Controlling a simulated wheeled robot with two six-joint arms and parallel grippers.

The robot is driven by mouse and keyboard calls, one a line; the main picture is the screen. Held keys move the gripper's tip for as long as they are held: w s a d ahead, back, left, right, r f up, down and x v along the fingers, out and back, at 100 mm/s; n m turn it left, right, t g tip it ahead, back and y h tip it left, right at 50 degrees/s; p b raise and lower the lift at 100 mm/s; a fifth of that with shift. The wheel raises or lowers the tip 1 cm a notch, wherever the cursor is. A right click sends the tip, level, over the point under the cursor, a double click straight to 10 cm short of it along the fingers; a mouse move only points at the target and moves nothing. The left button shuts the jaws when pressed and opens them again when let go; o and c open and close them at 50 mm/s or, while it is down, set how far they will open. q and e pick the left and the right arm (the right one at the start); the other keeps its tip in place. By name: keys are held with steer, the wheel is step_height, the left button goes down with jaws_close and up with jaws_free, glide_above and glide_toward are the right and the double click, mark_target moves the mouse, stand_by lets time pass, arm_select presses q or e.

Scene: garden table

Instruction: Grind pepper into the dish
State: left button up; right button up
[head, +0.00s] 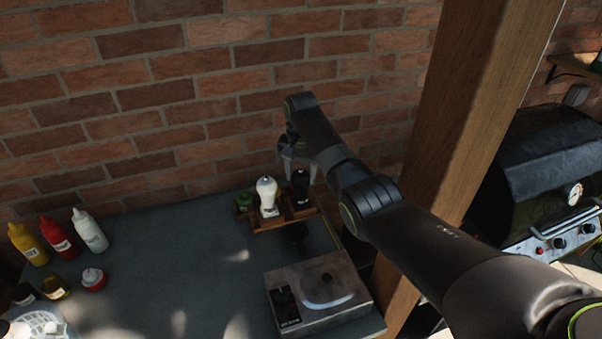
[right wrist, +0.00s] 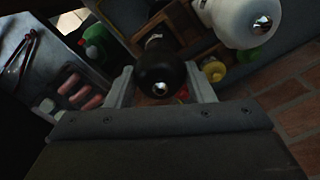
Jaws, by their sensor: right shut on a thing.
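A black pepper grinder (head: 300,187) stands upright in a wooden caddy (head: 285,220) against the brick wall. My right gripper (head: 299,168) reaches down on it from above. In the right wrist view the grinder (right wrist: 160,72) with its shiny top knob sits between the two fingers of the gripper (right wrist: 160,90), which is shut on it. A white grinder (head: 267,196) stands just left of it in the caddy and also shows in the right wrist view (right wrist: 243,22). My left gripper is out of view.
A green-topped container (head: 243,201) is at the caddy's left end. Yellow (head: 28,243), red (head: 60,238) and white (head: 90,231) bottles stand at the table's left. The middle of the table (head: 170,265) is clear. A wooden post (head: 465,110) rises at right, before a grill (head: 555,165).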

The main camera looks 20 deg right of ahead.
steer(key=m, duration=1.3)
steer(key=shift+m, duration=0.4)
steer(key=n, duration=0.7)
steer(key=o, duration=0.9)
steer(key=shift+o, duration=0.2)
steer(key=shift+r, duration=0.1)
steer(key=shift+r, duration=3.4)
